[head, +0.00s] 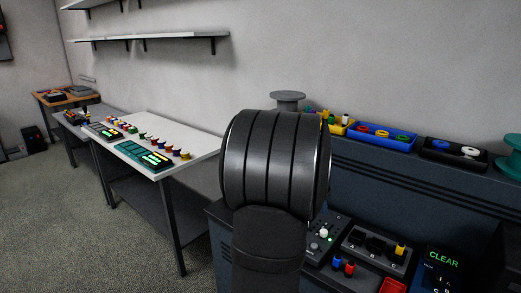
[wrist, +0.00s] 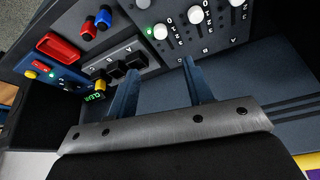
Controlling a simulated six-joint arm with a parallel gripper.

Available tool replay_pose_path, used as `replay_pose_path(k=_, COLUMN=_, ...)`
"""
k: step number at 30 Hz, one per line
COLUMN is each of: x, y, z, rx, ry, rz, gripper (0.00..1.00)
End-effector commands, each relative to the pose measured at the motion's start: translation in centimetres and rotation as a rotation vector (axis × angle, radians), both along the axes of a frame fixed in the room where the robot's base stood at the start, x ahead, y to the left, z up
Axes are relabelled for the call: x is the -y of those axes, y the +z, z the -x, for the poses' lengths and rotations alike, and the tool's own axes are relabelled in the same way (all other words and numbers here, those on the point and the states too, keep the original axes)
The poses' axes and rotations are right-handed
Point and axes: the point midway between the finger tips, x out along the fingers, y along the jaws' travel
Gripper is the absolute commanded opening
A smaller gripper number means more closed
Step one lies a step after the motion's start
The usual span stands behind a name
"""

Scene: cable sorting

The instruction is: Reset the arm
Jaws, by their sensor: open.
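My gripper (wrist: 158,88) shows in the wrist view with its two dark blue fingers spread apart and nothing between them. It faces a dark blue bench with control panels, and the fingertips lie in front of the panel area with the black A, B, C switches (wrist: 117,69) and the white sliders (wrist: 194,15). I cannot tell how far the tips are from the panels. In the head view a large dark ribbed part of my arm fills the middle and hides part of the bench. The gripper itself is hidden there.
A green-lit CLEAR display (head: 443,258) stands at the lower right of the bench. Blue (head: 381,136) and black (head: 453,153) trays of coloured rings sit on the back ledge. A white table (head: 190,142) with spools and panels stands left, with open floor before it.

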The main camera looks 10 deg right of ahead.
Motion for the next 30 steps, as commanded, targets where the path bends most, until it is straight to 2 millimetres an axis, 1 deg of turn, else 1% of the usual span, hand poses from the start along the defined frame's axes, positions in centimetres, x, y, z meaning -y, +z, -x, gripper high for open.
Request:
replay_pose_path(k=1, x=0.3, y=-1.0, z=-0.1, rx=-0.004, ry=-0.001, rz=-0.001, gripper=0.47)
replay_pose_path(k=3, x=0.8, y=-2.3, z=-0.4, rx=-0.004, ry=-0.002, rz=-0.001, gripper=0.47)
replay_pose_path(k=12, x=2.8, y=-7.9, z=-1.6, rx=-0.004, ry=-0.001, rz=-0.001, gripper=0.47)
replay_pose_path(k=18, x=4.0, y=-11.2, z=-2.4, rx=-0.003, ry=-0.001, rz=-0.001, gripper=0.47)
replay_pose_path(k=24, x=4.8, y=-13.4, z=-2.9, rx=-0.001, ry=0.000, rz=0.000, gripper=0.47)
replay_pose_path(k=28, x=5.0, y=-14.1, z=-3.1, rx=0.001, ry=-0.001, rz=0.001, gripper=0.47)
replay_pose_path(k=30, x=5.1, y=-14.0, z=-3.2, rx=0.002, ry=-0.001, rz=0.001, gripper=0.47)
